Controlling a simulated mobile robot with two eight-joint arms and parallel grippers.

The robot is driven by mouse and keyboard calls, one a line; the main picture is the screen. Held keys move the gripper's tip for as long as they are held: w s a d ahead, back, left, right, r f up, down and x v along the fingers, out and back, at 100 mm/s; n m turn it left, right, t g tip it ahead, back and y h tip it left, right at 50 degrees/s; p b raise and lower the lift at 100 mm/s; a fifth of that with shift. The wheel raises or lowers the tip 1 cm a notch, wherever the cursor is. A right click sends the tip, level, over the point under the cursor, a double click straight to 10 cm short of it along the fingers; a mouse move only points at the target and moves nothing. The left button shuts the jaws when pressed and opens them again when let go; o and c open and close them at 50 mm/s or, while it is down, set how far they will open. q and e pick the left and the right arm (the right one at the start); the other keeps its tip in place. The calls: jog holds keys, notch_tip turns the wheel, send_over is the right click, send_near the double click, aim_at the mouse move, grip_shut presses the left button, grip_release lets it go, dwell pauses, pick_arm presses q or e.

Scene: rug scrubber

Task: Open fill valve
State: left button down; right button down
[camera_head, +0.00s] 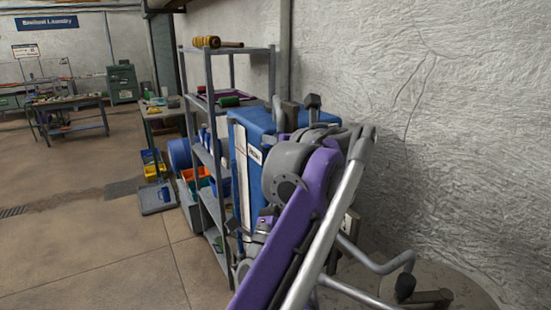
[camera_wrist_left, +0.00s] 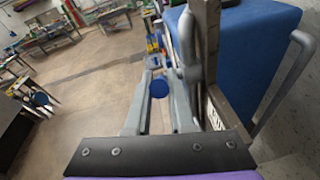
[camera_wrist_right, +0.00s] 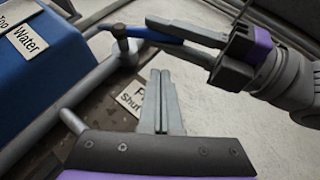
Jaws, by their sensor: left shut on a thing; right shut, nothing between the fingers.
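A blue lever handle (camera_wrist_right: 168,36) shows in the right wrist view, joined to a grey post beside the blue tank. My left gripper (camera_wrist_right: 158,28) comes in from the right there and is shut on the handle. In the left wrist view the handle's round blue end (camera_wrist_left: 159,89) shows between the left fingers. My right gripper (camera_wrist_right: 160,78) is shut and empty below the handle. It partly hides a label plate (camera_wrist_right: 130,98) on which "Shut" can be read. In the head view my purple arm hides the valve area.
The blue tank (camera_wrist_right: 40,60) carries a "Water" label (camera_wrist_right: 26,42). A silver tube rail (camera_head: 335,215) crosses in front of the machine. A metal shelf (camera_head: 205,100) stands left of it, with bins (camera_head: 195,180) at its base. A textured wall closes the right side. Open floor lies left.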

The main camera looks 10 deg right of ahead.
pick_arm(q)
jog(key=shift+f, duration=0.1)
pick_arm(e)
jog(key=r, duration=0.1)
jog(key=w+a+r, duration=0.1)
jog(key=w+r, duration=0.1)
jog(key=shift+a+r, duration=0.1)
jog(key=shift+a, duration=0.15)
jog(key=shift+r, duration=0.1)
